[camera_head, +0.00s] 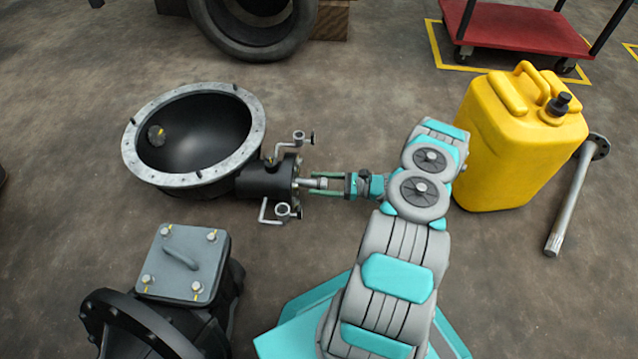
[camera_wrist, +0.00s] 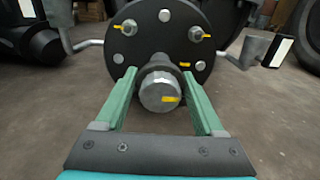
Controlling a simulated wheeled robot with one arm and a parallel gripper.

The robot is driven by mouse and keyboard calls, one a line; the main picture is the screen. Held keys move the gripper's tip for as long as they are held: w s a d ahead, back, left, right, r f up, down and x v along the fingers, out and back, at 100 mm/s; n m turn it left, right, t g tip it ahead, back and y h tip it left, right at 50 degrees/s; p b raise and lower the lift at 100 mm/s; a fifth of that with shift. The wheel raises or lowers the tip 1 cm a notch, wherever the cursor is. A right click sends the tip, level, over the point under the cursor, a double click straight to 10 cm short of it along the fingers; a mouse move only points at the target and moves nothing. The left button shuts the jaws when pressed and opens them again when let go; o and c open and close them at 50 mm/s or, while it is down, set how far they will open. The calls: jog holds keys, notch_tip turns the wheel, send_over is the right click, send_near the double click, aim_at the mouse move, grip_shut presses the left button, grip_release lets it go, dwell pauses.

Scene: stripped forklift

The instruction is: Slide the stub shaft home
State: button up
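The stub shaft (camera_wrist: 160,92) is a short silver cylinder with a yellow mark, sticking out of a round black flange (camera_wrist: 133,44). In the head view the shaft (camera_head: 309,183) points right from the black neck (camera_head: 265,181) of a large bell-shaped housing (camera_head: 185,180). My gripper (camera_wrist: 160,74) has its green fingers on either side of the shaft, and the head view shows the gripper (camera_head: 313,183) in line with it. A gap shows beside the shaft, so the fingers look open around it. How deep the shaft sits in the neck is hidden.
Bent metal handles (camera_head: 272,211) (camera_head: 297,140) flank the flange, close to my fingers. A yellow jerrycan (camera_head: 515,150) and a long flanged shaft (camera_head: 570,205) stand and lie right of my arm. A grey-lidded case (camera_head: 183,262) is at lower left. A tyre (camera_head: 250,45) lies behind.

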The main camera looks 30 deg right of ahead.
grip_shut()
dwell(0.3)
jog(key=shift+a, duration=0.1)
jog(key=shift+x, duration=1.6)
jog(key=shift+o, duration=2.3)
grip_release()
jog(key=shift+v, duration=3.95)
